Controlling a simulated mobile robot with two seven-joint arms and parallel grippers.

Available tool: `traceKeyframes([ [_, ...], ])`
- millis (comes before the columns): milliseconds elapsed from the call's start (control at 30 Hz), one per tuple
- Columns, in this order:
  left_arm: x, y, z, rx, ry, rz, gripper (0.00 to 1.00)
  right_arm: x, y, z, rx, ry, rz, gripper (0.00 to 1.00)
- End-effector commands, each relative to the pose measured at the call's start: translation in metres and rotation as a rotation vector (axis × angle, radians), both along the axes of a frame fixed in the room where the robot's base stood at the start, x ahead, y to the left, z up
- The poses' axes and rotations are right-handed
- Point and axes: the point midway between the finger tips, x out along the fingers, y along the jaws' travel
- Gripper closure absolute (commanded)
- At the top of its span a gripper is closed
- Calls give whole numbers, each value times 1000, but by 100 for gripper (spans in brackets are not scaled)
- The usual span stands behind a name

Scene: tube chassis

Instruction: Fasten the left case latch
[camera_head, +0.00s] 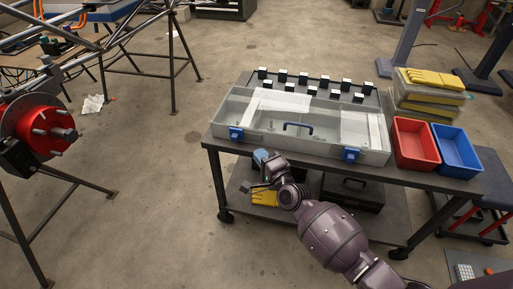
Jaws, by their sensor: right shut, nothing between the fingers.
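The case (285,143) is a long grey box with a clear lid, lying on top of the cart. The lid looks down. The left case latch (237,134) is a blue clip at the left of its front wall; a matching right latch (351,155) sits further right. Whether either latch is fastened is too small to tell. My right gripper (257,187) is shut and empty, below and a little right of the left latch, in front of the cart and apart from the case. My left gripper is out of view.
The cart top (418,178) also holds a red bin (414,161), a blue bin (457,166) and a rack of dark-and-white pieces behind the case. Yellow gloves (264,199) lie on the lower shelf. A tube chassis with a red hub (40,127) stands at left. The floor between is clear.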

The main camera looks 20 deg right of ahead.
Motion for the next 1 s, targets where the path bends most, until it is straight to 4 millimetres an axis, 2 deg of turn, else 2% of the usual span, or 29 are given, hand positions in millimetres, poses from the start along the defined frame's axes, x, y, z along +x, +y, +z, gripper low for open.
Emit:
traceKeyframes([
  [200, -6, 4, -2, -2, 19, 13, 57, -34, -8, 2, -3, -3, -2, 100],
  [400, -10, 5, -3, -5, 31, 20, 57, -53, -11, 1, -2, 0, 0, 100],
  [1000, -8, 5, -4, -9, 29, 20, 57, -58, -12, -1, -1, 1, -1, 100],
])
